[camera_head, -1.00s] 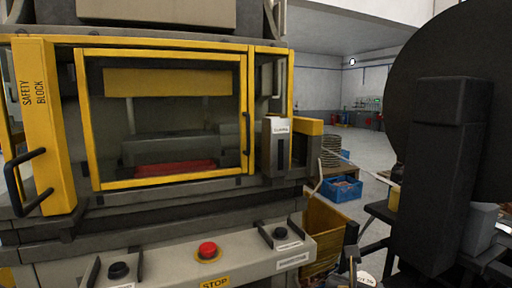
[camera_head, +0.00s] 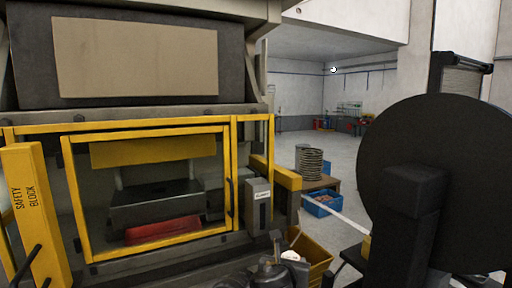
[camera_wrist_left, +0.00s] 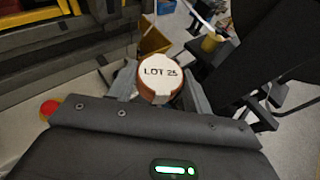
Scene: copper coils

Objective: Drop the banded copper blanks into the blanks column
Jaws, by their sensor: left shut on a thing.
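My left gripper (camera_head: 270,272) shows at the bottom of the head view, in front of the yellow bin. In the left wrist view its fingers (camera_wrist_left: 160,84) are shut on a round copper blank (camera_wrist_left: 150,96). The blank's white face (camera_wrist_left: 160,72) reads "LOT 25" and is turned toward the wrist camera. Its white top also shows in the head view (camera_head: 291,255). A grey upright box (camera_head: 258,207) with a dark slot and a small, hard-to-read label stands right of the press window; I cannot tell whether it is the blanks column. My right gripper is not in view.
The press has a yellow-framed window (camera_head: 231,190) and a yellow safety block (camera_head: 35,215). A yellow bin (camera_head: 318,262) stands below right. A large black disc (camera_head: 435,150) fills the right.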

